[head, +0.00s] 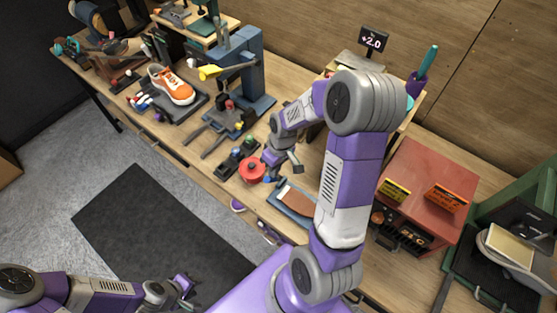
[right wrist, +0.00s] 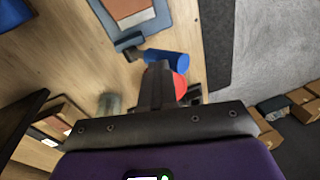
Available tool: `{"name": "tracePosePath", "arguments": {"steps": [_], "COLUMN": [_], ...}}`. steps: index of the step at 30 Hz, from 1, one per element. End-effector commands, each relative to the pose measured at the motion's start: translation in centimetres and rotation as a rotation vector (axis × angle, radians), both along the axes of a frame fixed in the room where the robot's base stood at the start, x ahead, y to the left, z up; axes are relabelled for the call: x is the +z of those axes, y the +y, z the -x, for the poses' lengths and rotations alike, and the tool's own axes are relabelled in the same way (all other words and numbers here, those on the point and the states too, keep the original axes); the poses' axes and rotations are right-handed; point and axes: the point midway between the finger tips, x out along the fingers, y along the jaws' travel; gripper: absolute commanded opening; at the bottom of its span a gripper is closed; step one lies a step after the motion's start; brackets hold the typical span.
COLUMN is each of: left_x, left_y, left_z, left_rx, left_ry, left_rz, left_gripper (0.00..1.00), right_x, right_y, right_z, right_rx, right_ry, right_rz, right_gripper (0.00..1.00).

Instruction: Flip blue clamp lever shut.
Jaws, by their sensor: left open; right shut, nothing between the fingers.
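A blue cylindrical piece (right wrist: 167,60), seemingly the clamp lever, lies just past my right fingertips in the right wrist view. In the head view a small blue part (head: 269,180) shows between the red round part and the blue board. My right gripper (head: 284,166) is shut and empty, low over the bench's front edge; its dark fingers (right wrist: 156,75) overlap the view of the blue piece, and I cannot tell whether they touch it. My left gripper (head: 184,286) is open and empty, off the bench at lower left.
A red round part (head: 252,170) sits at the bench edge, beside the blue board with a brown piece (head: 296,203). An orange sneaker (head: 172,86), a blue press stand (head: 252,75) and a red box (head: 428,180) stand on the bench. The floor mat (head: 150,220) is clear.

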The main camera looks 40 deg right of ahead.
Motion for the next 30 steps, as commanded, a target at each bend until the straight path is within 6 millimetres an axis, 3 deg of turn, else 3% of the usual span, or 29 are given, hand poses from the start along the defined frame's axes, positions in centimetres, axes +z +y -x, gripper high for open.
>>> {"name": "tracePosePath", "arguments": {"steps": [11,17,22,30], "left_x": [-0.1,0.5,2.2,2.3], "left_y": [0.0,0.0,0.0,0.0], "left_z": [0.0,0.0,0.0,0.0], "left_rx": [-0.001,-0.001,-0.001,-0.001], "left_ry": [-0.001,0.000,-0.001,0.000], "left_rz": [0.001,0.000,0.000,0.000], "left_gripper": [0.43,0.43,0.43,0.43], "right_x": [-0.4,0.4,2.7,8.7], "right_y": [0.9,0.0,-2.5,-1.7], "right_z": [0.3,0.2,-0.3,0.1], "right_rx": [0.007,0.008,0.012,0.018], "right_ry": [0.012,0.011,0.001,-0.008], "right_rz": [-0.007,-0.007,0.000,0.002], "right_gripper": [0.00,0.00,0.00,0.00]}}
